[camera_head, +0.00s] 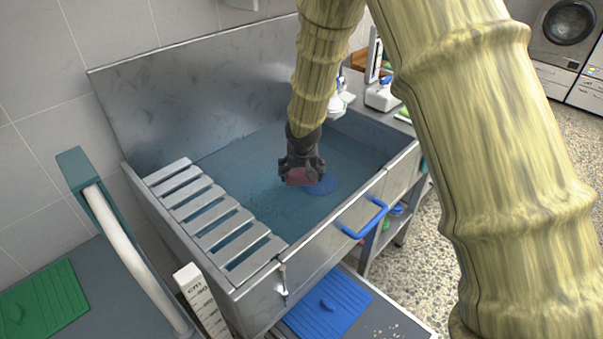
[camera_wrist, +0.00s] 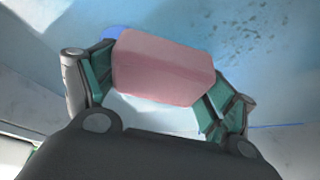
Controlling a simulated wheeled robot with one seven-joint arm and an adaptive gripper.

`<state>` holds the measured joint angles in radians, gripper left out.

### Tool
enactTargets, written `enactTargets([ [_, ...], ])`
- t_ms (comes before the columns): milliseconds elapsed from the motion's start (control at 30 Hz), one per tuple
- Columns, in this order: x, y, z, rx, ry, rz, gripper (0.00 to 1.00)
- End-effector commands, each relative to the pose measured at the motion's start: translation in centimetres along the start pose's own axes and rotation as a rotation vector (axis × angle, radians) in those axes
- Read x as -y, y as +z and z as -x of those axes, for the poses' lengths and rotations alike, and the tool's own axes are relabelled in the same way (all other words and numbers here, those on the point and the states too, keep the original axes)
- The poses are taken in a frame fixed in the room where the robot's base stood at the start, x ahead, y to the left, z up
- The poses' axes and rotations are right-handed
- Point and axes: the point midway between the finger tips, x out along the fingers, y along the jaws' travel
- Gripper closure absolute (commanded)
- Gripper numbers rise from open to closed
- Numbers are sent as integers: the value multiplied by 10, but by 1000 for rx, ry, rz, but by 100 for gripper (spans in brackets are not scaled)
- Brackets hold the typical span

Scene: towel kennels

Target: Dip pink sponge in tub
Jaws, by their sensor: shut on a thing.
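My gripper (camera_head: 301,174) is shut on the pink sponge (camera_head: 298,177), holding it over the blue interior of the metal tub (camera_head: 330,242). In the wrist view, the sponge (camera_wrist: 163,68) sits between the two green-lined fingers of my gripper (camera_wrist: 155,75). The sponge looks like a plain pink block, gripped by its two ends. The tub has a bluish, speckled surface inside that looks like water. I cannot tell whether the sponge touches it. A round dark-blue thing (camera_head: 321,185) lies in the tub just right of the sponge, partly hidden by it.
A slatted grey rack (camera_head: 205,205) covers the tub's left end. A blue handle (camera_head: 365,218) is on the front wall. White bottles (camera_head: 381,96) stand on a counter behind right. A blue ribbed mat (camera_head: 328,303) lies below in front. A marked white gauge (camera_head: 200,300) stands front left.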

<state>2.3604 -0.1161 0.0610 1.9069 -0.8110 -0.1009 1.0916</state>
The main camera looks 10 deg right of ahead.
Motion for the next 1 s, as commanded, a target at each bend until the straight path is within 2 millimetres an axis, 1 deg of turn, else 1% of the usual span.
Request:
enactTargets([
  [33,0,-3,7,0,0,-1,35],
  [733,0,-23,55,0,-1,-2,35],
  [867,0,-25,61,0,0,0,35],
  [1000,0,-26,62,0,0,-1,35],
])
